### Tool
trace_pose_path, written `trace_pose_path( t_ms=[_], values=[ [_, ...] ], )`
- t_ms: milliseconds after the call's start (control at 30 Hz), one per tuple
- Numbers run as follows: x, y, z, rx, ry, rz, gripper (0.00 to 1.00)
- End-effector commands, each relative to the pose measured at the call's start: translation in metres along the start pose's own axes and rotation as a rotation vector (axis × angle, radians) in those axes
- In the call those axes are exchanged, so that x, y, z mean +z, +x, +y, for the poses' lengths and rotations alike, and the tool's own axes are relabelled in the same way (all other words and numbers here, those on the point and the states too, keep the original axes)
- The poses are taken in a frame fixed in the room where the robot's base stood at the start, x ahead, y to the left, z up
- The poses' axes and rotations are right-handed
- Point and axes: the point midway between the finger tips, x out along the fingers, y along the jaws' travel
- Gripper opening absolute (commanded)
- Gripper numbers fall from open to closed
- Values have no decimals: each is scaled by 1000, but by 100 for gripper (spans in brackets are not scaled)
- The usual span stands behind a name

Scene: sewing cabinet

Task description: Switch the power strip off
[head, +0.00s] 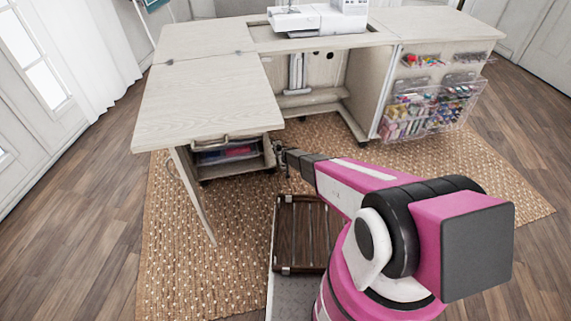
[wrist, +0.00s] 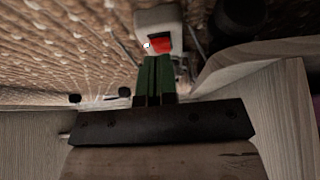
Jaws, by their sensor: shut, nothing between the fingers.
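The power strip (wrist: 157,22) shows in the wrist view at the top centre. It is a pale body with a red switch (wrist: 160,42) near its end, and it lies on the woven rug. My gripper (wrist: 154,60) is shut and empty. Its green fingertips are right at the red switch in the picture and cover part of it; I cannot tell whether they touch it. The switch's on or off position is not clear. In the head view my gripper (head: 281,156) is low beside the cabinet's drawer unit, and I cannot make out the strip there.
The sewing cabinet (head: 205,95) has a fold-out leaf with a slanted leg (head: 195,195) at left. A drawer unit (head: 228,155) stands beside my gripper. Clear bins (head: 425,112) hang on the right door. The woven rug (head: 470,180) is open at right. A dark caster-like shape (wrist: 238,18) is near the strip.

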Motion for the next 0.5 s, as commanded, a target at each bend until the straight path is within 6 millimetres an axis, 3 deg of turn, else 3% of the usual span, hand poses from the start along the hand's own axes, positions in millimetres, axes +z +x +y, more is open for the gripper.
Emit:
trace_pose_path(
  t_ms=[500],
  values=[
    [0, 12, 0, 0, 0, 0, 0]
  ],
)
